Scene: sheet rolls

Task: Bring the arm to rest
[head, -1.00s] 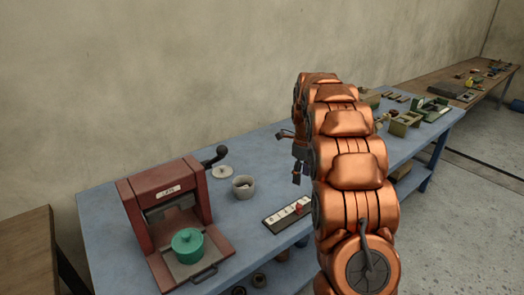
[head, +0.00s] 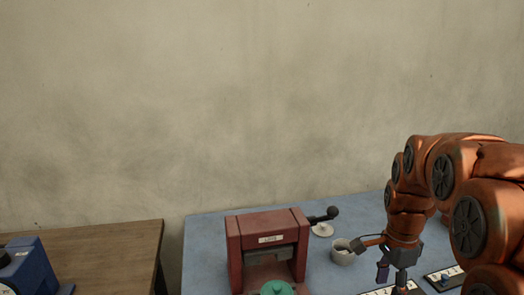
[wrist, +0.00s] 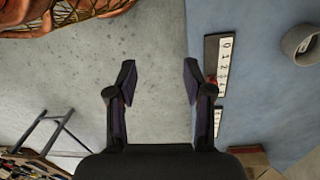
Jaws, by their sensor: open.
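My orange arm is bent at the right of the head view. My gripper (head: 392,275) hangs down over the blue bench (head: 205,262) near its right part. In the wrist view my gripper (wrist: 156,85) is open, with nothing between its two dark fingers. Grey floor shows behind and between the fingers, and the blue bench (wrist: 255,75) lies to their right.
A dark red press (head: 268,240) with a green lidded pot (head: 277,288) stands on the bench. A grey cup (head: 342,254) is left of my gripper. A numbered strip (wrist: 217,60) lies near the bench edge. A wooden table (head: 110,250) stands at left.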

